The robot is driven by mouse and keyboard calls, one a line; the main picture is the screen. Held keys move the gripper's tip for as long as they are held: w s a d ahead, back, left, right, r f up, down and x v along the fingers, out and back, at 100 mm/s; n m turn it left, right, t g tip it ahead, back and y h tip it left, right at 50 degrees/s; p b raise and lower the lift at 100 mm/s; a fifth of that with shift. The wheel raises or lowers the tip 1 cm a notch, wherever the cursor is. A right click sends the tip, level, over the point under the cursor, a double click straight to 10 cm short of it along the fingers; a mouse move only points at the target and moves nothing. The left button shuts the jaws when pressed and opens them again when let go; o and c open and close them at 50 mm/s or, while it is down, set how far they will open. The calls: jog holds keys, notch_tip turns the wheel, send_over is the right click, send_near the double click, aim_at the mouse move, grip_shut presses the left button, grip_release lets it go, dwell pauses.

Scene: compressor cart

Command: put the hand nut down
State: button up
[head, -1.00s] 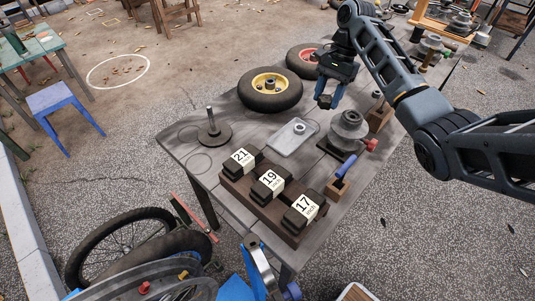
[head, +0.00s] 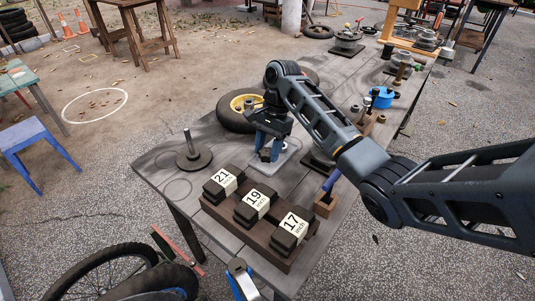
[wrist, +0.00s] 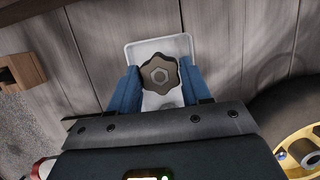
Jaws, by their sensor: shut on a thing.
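The hand nut (wrist: 160,75) is a dark, lobed knob with a hexagonal centre. It sits between the blue fingers of my gripper (wrist: 160,87) in the wrist view, and my gripper is shut on it. The pale shallow tray (wrist: 158,46) lies behind the nut in the wrist view. In the head view, my gripper (head: 266,155) is low over the tray (head: 289,151), which it partly hides. I cannot tell whether the nut touches the tray.
The table (head: 160,160) holds a disc with an upright spindle (head: 193,158) at left and a rack of blocks marked 21, 19 and 17 (head: 259,212) in front. A yellow-hubbed wheel (head: 232,113) lies just behind my gripper. A blue-handled tool (head: 329,187) stands at right.

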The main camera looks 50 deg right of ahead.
jog(key=shift+f, duration=0.95)
jog(key=o, duration=0.8)
jog(key=shift+f, duration=0.15)
jog(key=shift+o, duration=0.2)
jog(key=p+v, duration=0.3)
jog(key=v, duration=0.9)
jog(key=shift+p, duration=0.4)
